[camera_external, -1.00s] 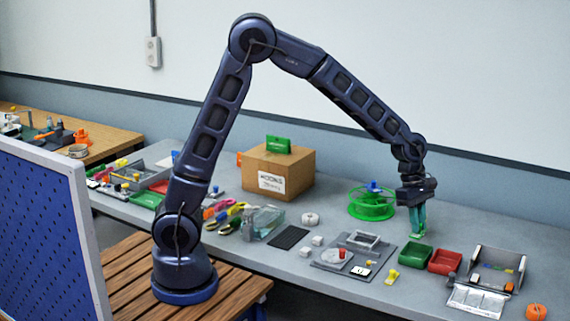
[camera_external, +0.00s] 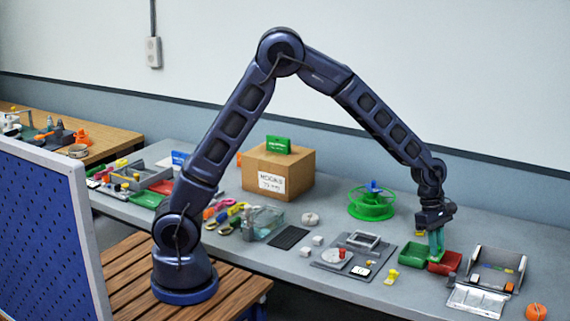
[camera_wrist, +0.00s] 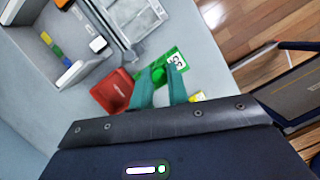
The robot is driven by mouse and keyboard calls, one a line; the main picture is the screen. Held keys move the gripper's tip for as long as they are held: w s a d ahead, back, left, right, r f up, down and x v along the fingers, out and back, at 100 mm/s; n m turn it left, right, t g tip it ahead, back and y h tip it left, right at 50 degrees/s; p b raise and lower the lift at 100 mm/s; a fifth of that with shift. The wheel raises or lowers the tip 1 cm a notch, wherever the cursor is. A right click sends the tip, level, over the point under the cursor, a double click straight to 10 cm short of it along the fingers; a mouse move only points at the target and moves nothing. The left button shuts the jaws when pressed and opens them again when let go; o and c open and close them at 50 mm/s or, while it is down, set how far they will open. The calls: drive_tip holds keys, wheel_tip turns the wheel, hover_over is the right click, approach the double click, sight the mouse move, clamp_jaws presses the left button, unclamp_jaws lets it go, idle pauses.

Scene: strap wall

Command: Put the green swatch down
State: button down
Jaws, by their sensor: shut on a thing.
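My gripper (camera_external: 437,254) is shut on the green swatch and holds it over the area of the red tray (camera_external: 446,264), close to the green tray (camera_external: 414,256). In the wrist view, the green swatch (camera_wrist: 165,63), with a white label, shows at the teal fingertips of my gripper (camera_wrist: 161,84). The red tray (camera_wrist: 114,90) lies just left of the fingers there. In the external view the swatch is mostly hidden by the fingers. I cannot tell its exact height above the trays.
A grey sorting box (camera_external: 496,266) and a clear lidded case (camera_external: 476,300) stand to the right. A yellow clip (camera_external: 391,277) and a grey fixture plate (camera_external: 346,262) lie left of the trays. A green spool (camera_external: 371,207) stands behind. Bare bench shows behind the trays.

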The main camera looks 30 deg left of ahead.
sight(432, 290)
wheel_tip(432, 290, down, 12)
drive_tip(key=shift+r, duration=0.25)
idle(0.3)
drive_tip(key=shift+f, duration=0.1)
drive_tip(key=c, duration=1.4)
unclamp_jaws()
drive_tip(key=shift+o, duration=0.2)
